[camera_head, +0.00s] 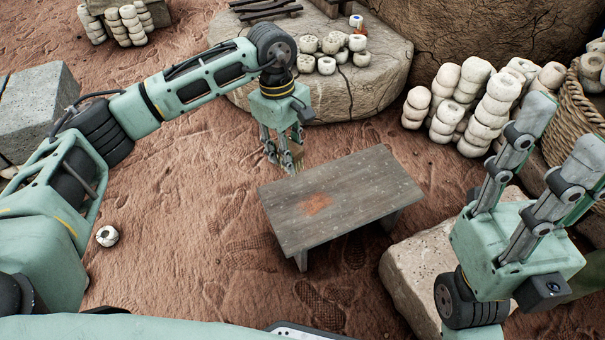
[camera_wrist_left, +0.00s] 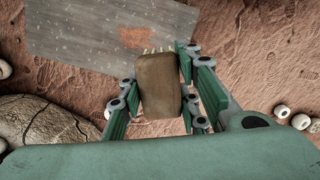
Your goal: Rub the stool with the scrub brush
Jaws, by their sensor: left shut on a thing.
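The stool (camera_head: 365,192) is a low grey wooden bench on the reddish ground, with an orange-brown stain (camera_head: 314,204) on its top. It also shows in the left wrist view (camera_wrist_left: 75,40), stain near its edge. My left gripper (camera_head: 289,155) is above the stool's far left corner, shut on the scrub brush. The brush (camera_wrist_left: 160,88) is a brown block with pale bristles pointing toward the stool; in the head view it is mostly hidden by the fingers. I cannot tell if the bristles touch the stool. My right gripper (camera_head: 567,122) is raised at the right, fingers apart and empty.
A pale stone block (camera_head: 425,270) lies right of the stool. Stacks of white ring-shaped pieces (camera_head: 487,105) and a woven basket (camera_head: 580,115) stand at the right. A round stone slab (camera_head: 345,90) with small pieces lies behind. The ground left of the stool is mostly clear.

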